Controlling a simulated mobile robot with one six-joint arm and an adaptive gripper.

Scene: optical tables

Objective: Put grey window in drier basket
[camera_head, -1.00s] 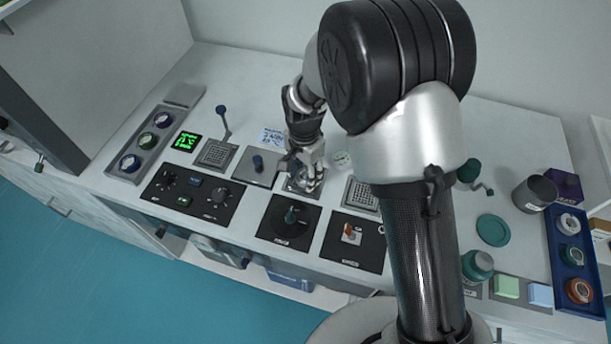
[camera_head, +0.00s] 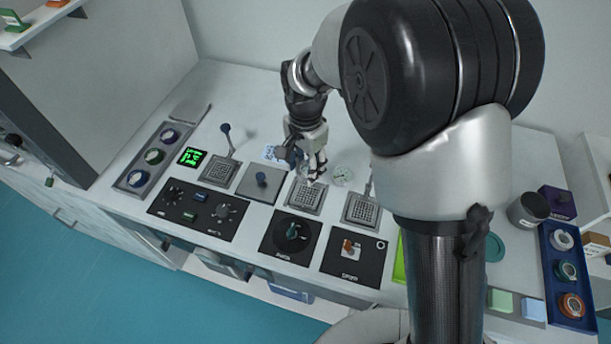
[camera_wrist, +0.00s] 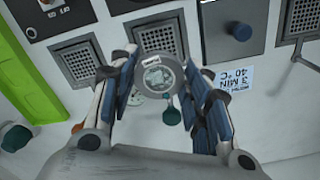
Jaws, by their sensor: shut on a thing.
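My gripper (camera_head: 314,172) is shut on the grey window (camera_wrist: 157,52), a round disc with a grey rim and clear middle. In the wrist view it sits between the fingertips, overlapping the near edge of the middle mesh basket (camera_wrist: 165,34). That basket also shows in the head view (camera_head: 306,197), just below the fingers; the gap is hard to judge. Other mesh baskets stand to its right (camera_head: 361,210) and left (camera_head: 219,172) in the head view. The panel labels are too small to read, so I cannot tell which basket is the drier's.
A grey lid with a blue knob (camera_head: 262,184) lies left of the middle basket. Upright handles rise by the outer baskets. Control panels (camera_head: 291,238) line the front. A grey tray (camera_head: 128,181) at left and blue tray (camera_head: 586,322) at right hold ringed optics.

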